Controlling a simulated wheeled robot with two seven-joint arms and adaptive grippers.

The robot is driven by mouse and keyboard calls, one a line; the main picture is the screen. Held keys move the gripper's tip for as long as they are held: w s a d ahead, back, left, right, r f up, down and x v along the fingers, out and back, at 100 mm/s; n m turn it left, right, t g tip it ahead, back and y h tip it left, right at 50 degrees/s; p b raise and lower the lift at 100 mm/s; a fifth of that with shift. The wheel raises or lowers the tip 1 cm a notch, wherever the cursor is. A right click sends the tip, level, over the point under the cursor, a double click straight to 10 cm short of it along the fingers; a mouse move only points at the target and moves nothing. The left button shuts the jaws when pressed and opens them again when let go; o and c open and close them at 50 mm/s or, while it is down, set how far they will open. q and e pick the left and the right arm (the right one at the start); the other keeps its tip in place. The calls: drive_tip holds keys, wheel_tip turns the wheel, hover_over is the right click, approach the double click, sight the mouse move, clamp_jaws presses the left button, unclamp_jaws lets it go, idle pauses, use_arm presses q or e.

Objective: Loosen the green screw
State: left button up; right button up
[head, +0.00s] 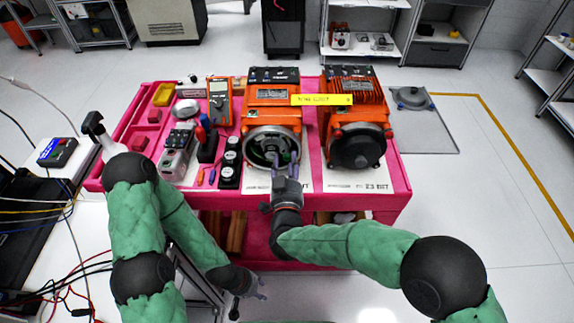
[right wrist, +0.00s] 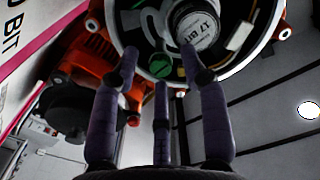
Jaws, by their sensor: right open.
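The left orange servo motor (head: 270,115) stands on the pink cart, its round housing open toward me. I cannot tell which is the screw. My right gripper (head: 284,163) is at the housing opening, fingers spread; in the right wrist view its fingers (right wrist: 160,62) point at the round green piece with nothing held. My left gripper (head: 256,290) hangs low before the cart, too small to judge.
A second orange motor (head: 356,115) with a dark round front stands close on the right. A multimeter (head: 219,102), black blocks (head: 229,165) and small tools crowd the pink cart (head: 135,113) on the left.

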clamp_jaws()
drive_tip(key=shift+f, duration=0.1)
drive_tip(key=n+p, duration=0.2)
drive_tip(key=n, duration=0.1)
drive_tip(key=shift+s, duration=0.1)
drive_tip(key=n+p, duration=0.3)
drive_tip(key=n, duration=0.1)
drive_tip(key=shift+n, duration=0.4)
drive_tip(key=n+p, duration=0.2)
drive_tip(key=n, duration=0.2)
drive_tip(key=shift+d, duration=0.1)
drive_tip(key=shift+f+n+p, duration=0.1)
drive_tip(key=shift+n+p, duration=0.6)
drive_tip(key=shift+n, duration=1.4)
